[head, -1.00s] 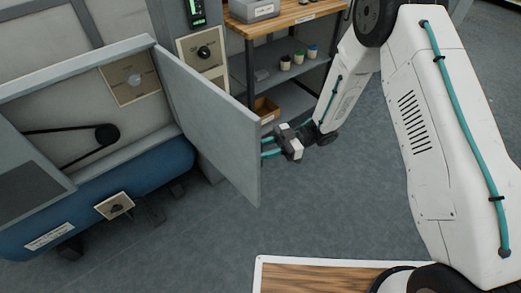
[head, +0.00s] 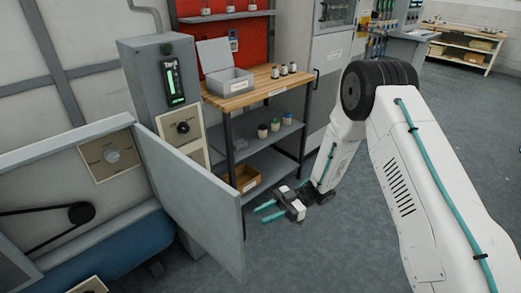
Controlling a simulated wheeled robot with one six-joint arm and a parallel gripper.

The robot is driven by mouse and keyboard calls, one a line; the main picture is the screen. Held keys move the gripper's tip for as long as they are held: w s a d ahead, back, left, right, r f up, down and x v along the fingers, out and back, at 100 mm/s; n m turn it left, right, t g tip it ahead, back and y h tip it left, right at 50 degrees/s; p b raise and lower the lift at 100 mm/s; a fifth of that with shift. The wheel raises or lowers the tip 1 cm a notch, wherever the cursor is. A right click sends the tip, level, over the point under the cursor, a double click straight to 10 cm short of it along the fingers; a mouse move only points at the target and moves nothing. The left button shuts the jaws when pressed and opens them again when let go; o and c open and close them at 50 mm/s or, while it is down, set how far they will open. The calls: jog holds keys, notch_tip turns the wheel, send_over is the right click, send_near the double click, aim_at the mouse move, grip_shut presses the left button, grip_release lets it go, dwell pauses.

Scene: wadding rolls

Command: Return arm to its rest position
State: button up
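My gripper (head: 268,212) is in the lower middle of the head view, at the end of my white arm. Its two teal fingers are spread apart with nothing visible between them, and they point left. The fingertips are just right of the free edge of an open grey panel door (head: 193,203); a gap shows between them. My arm is bent, with its dark elbow joint high at the right.
A wooden-topped bench (head: 262,85) with shelves stands behind, holding a grey open box (head: 230,82) and small jars. A cardboard bin (head: 246,178) sits low on it. A grey control cabinet (head: 160,80) stands at left. Floor at right is clear.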

jog(key=w+f+m+t+h, duration=0.2)
jog(key=w+f+m+t, duration=0.15)
jog(key=f+t, duration=0.35)
jog(key=w+d+f+m+t+h, duration=0.1)
jog(key=w+d+m+t+h, duration=0.1)
jog(key=w+d+t+h, duration=0.35)
jog(key=w+d+r+m+h, duration=0.1)
jog(key=d+r+m+h, duration=0.85)
jog(key=d+r, duration=0.6)
jog(key=s+d+r+m+g+h, duration=0.1)
jog(key=s+d+r+m+g, duration=0.15)
jog(key=s+r, duration=0.4)
jog(key=s+d+r+m+g+h, duration=0.15)
jog(key=s+d+r, duration=0.25)
jog(key=s, duration=0.5)
jog(key=s+a+r+m+y, duration=0.1)
jog(key=s+r, duration=0.3)
jog(key=s, duration=0.2)
jog(key=s+a+r+m+y, duration=0.1)
jog(key=s+a+r, duration=0.1)
jog(key=s+r, duration=0.2)
jog(key=s+a+r+m+t+y, duration=0.1)
jog(key=s+r+m, duration=0.1)
jog(key=s, duration=0.8)
jog(key=shift+s+a+r, duration=0.2)
jog(key=shift+s+r, duration=0.05)
jog(key=shift+r, duration=0.65)
